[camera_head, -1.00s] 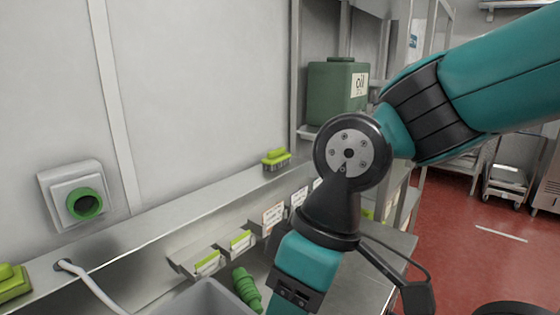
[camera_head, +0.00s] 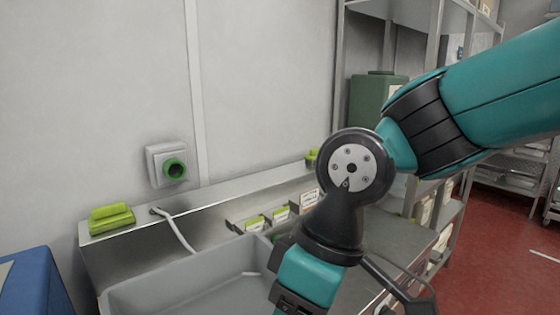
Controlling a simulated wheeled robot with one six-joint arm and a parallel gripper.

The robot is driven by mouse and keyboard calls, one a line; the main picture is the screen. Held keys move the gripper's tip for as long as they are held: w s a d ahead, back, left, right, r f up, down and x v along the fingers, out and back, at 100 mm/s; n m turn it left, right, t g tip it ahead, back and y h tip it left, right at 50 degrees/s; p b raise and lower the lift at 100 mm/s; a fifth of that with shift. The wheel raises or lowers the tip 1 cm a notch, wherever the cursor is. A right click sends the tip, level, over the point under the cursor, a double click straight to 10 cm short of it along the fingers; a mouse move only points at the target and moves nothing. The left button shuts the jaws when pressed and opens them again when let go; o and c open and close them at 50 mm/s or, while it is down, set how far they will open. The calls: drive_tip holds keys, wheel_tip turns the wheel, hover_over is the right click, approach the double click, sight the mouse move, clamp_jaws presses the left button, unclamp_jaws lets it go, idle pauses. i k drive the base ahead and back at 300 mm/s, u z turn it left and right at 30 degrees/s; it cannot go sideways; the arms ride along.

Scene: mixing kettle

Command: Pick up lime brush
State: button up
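A small lime brush (camera_head: 312,156) sits on the back ledge of the steel sink unit, close to the wall. My arm covers its right part. A second lime-green thing with a raised grip (camera_head: 111,217) lies on the left end of the same ledge; I cannot tell whether it has bristles. My arm crosses the right side of the view and runs down past the bottom edge. My gripper is outside the view, so its state and anything in it are hidden.
A grey sink basin (camera_head: 180,287) is below the ledge (camera_head: 230,197), with a pale hose (camera_head: 178,231) hanging over its edge. Labelled holders (camera_head: 254,223) line the backsplash. A blue container (camera_head: 35,285) stands at left, a green oil canister (camera_head: 370,97) behind my arm. Red floor is at right.

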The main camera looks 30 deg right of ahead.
sight(310, 159)
drive_tip(key=u, duration=3.45)
drive_tip(key=k, duration=2.55)
drive_tip(key=z, duration=1.7)
